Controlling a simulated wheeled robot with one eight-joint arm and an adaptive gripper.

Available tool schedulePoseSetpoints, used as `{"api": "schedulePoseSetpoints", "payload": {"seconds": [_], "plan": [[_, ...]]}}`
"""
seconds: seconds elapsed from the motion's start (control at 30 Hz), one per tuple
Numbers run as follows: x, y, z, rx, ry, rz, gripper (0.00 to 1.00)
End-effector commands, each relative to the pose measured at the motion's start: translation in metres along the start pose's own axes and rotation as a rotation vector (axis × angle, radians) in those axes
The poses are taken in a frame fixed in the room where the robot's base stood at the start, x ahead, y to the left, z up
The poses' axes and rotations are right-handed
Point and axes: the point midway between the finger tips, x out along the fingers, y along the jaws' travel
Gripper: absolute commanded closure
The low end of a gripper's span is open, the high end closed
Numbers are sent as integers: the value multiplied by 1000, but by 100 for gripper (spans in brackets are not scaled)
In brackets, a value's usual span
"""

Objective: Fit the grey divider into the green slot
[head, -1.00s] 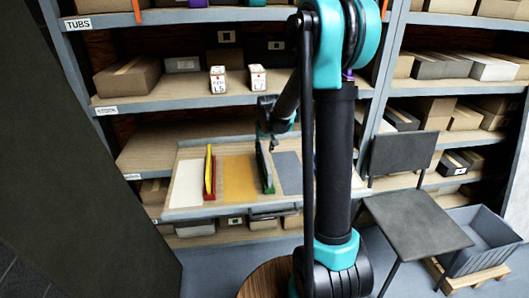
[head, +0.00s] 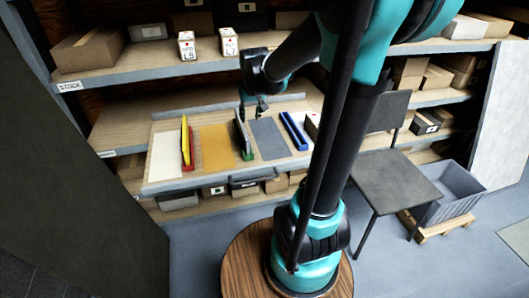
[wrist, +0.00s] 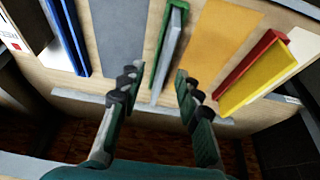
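The grey divider (head: 239,134) stands upright along the green slot (head: 248,155), between the orange and grey panels. My gripper (head: 254,112) is at the far end of the divider. In the wrist view my gripper (wrist: 158,80) is open, with a finger on each side of the divider and gaps between.
A yellow divider (head: 185,135) stands in a red slot (head: 190,158) at left. A blue slot (head: 294,132) lies at right. The panel board (head: 215,177) sits on a shelf, with another shelf and small boxes (head: 187,46) above. A chair (head: 375,183) stands at right.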

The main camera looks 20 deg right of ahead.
Motion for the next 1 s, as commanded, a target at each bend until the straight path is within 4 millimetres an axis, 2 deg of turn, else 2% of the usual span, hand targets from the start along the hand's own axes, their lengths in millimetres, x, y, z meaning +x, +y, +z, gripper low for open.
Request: {"api": "schedulePoseSetpoints", "payload": {"seconds": [0.03,0.2,0.3,0.4,0.5,0.57,1.0], "plan": [[0,6,35,2,-2,0,66],[7,18,136,3,-10,-1,66],[12,22,182,2,-13,-1,66],[16,24,212,3,-15,-2,66],[18,24,227,2,-16,-2,66],[18,24,230,2,-16,-3,66],[18,24,230,1,-16,-3,66]]}}
